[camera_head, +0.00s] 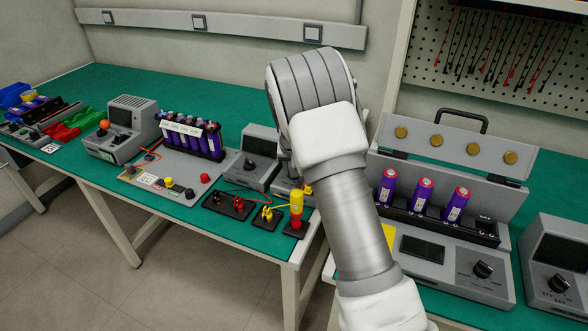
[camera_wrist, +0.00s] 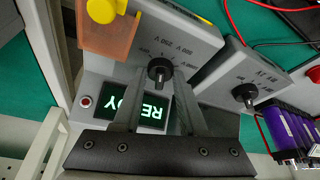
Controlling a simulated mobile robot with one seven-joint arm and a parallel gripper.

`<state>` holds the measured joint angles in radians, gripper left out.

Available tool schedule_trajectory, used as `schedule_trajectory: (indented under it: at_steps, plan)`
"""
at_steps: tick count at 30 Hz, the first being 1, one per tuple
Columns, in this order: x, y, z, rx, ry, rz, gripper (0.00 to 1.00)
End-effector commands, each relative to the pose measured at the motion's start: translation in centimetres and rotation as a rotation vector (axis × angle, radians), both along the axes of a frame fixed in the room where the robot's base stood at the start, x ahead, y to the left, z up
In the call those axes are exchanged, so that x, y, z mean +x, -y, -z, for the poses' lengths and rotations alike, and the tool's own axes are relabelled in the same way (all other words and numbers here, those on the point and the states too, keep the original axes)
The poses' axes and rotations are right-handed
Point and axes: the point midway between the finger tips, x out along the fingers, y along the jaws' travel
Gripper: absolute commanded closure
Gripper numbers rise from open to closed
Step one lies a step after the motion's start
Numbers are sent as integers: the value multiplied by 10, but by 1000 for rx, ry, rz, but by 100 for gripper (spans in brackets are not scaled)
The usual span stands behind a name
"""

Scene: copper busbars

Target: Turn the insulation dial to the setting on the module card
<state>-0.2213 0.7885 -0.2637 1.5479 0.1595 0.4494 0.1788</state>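The insulation dial (camera_wrist: 160,72) is a round black knob on a grey tester, with voltage marks such as 250 V and 500 V around it. My gripper (camera_wrist: 157,90) is open, its two fingers reaching toward the dial, one on each side. I cannot tell whether they touch it. The tester's screen (camera_wrist: 150,110) glows green with READY, upside down in the wrist view. In the head view my arm hides the gripper and most of the tester (camera_head: 288,188). Small white cards (camera_head: 150,179) lie on the grey tray, but their print is too small to read.
An orange flap (camera_wrist: 108,40) with a yellow button stands beside the dial. Another grey meter (camera_wrist: 240,88) with a black knob is close by, and purple cells (camera_wrist: 288,130) stand past it. A case with purple cells (camera_head: 422,192) is right of my arm.

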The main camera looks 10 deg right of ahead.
Motion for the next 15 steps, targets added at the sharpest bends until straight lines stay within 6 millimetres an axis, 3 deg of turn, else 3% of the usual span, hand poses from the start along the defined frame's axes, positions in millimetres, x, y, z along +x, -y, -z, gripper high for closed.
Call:
schedule_trajectory:
  at_steps: [1,4,15]
  plan:
    - [0,0,0,0,0,0,49]
    - [0,0,0,0,0,0,31]
    - [-1,0,-4,1,0,-1,31]
